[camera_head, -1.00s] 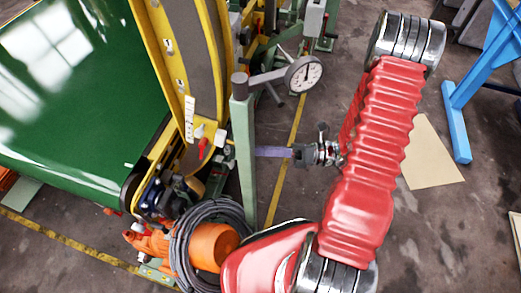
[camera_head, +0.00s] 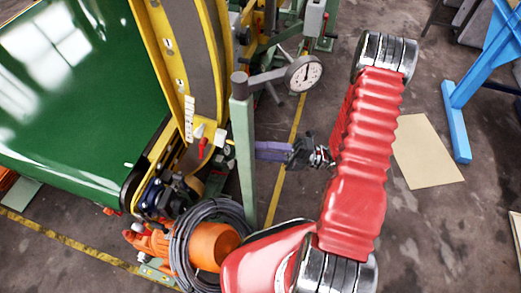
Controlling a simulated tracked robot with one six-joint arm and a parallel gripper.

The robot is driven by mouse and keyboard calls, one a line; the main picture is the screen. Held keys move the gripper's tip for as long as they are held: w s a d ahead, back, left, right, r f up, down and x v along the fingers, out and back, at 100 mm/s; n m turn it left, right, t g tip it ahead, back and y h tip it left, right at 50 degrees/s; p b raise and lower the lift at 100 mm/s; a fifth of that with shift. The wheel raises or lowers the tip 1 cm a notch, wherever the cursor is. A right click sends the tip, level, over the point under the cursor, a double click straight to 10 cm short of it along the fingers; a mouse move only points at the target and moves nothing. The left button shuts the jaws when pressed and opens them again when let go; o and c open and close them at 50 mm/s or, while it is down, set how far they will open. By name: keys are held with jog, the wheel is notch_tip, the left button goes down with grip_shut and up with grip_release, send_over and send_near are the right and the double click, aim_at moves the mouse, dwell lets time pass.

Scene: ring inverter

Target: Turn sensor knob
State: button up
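A short purple bar (camera_head: 270,150) sticks out to the right from a pale green upright post (camera_head: 244,160). It may be part of the sensor. I cannot make out a separate knob on it. My gripper (camera_head: 292,152), dark and small in this view, is at the right end of the bar, touching it or very close. My fingers overlap the bar's end, so I cannot tell whether they are closed on it.
A green conveyor belt (camera_head: 80,95) with a yellow frame (camera_head: 176,80) fills the left. An orange motor (camera_head: 212,246) and coiled grey cable (camera_head: 180,245) lie below the post. A blue stand (camera_head: 455,120) is at right. Floor between is mostly clear.

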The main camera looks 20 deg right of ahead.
jog(key=shift+w+f, duration=0.1)
jog(key=shift+f, duration=0.05)
dwell(0.3)
jog(key=o, duration=0.8)
jog(key=v, duration=1.4)
jog(key=shift+w, duration=0.1)
jog(key=shift+a+f, duration=0.1)
